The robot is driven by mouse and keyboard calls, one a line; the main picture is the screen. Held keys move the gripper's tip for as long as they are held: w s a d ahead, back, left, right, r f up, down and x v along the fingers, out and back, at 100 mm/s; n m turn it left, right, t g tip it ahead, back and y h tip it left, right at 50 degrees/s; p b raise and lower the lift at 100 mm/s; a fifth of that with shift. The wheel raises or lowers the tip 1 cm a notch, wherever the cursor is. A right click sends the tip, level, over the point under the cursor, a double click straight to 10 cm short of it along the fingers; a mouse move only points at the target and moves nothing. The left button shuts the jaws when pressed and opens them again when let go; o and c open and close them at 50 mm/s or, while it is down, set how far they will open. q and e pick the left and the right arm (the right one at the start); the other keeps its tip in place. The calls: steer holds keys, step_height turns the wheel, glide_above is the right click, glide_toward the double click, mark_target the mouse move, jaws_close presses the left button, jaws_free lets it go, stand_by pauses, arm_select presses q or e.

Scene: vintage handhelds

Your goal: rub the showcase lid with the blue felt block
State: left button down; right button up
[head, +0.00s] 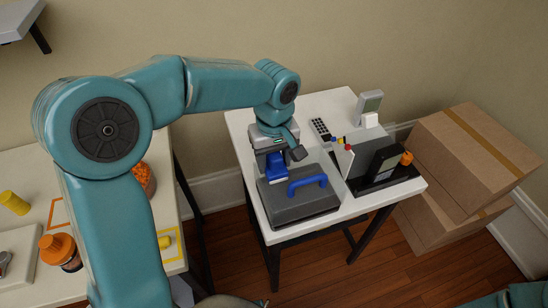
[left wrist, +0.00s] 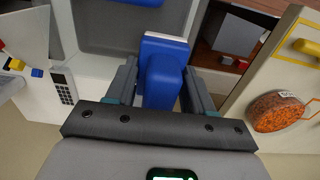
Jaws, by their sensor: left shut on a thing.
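The showcase lid (head: 300,205) is a dark grey slab with a blue arched handle (head: 308,183), on the front left of the white table. My left gripper (head: 275,152) is shut on the blue felt block (head: 277,172), over the lid's back left part, left of the handle. In the left wrist view the block (left wrist: 163,75) sits between the two fingers of the gripper (left wrist: 162,85). A pale strip shows along its far end, and the grey lid (left wrist: 108,38) lies beyond it. I cannot tell whether block and lid touch. My right gripper is not in view.
Right of the lid stands a grey box (head: 371,143) with a dark handheld (head: 383,162) and an orange knob. A small keypad device (head: 320,128) lies behind. Cardboard boxes (head: 470,155) stand right of the table. A second table (head: 25,220) is at left, across a gap.

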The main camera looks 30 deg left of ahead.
arm_select(q)
steer(key=shift+f+b, duration=0.55)
steer(key=shift+f, duration=0.1)
stand_by(0.3)
steer(key=shift+r, duration=0.15)
steer(key=shift+w+d+p, duration=0.4)
steer(key=shift+w+d, duration=0.3)
steer(key=shift+w, duration=0.05)
steer(key=shift+s+a+f, duration=0.1)
steer(key=shift+f, duration=0.1)
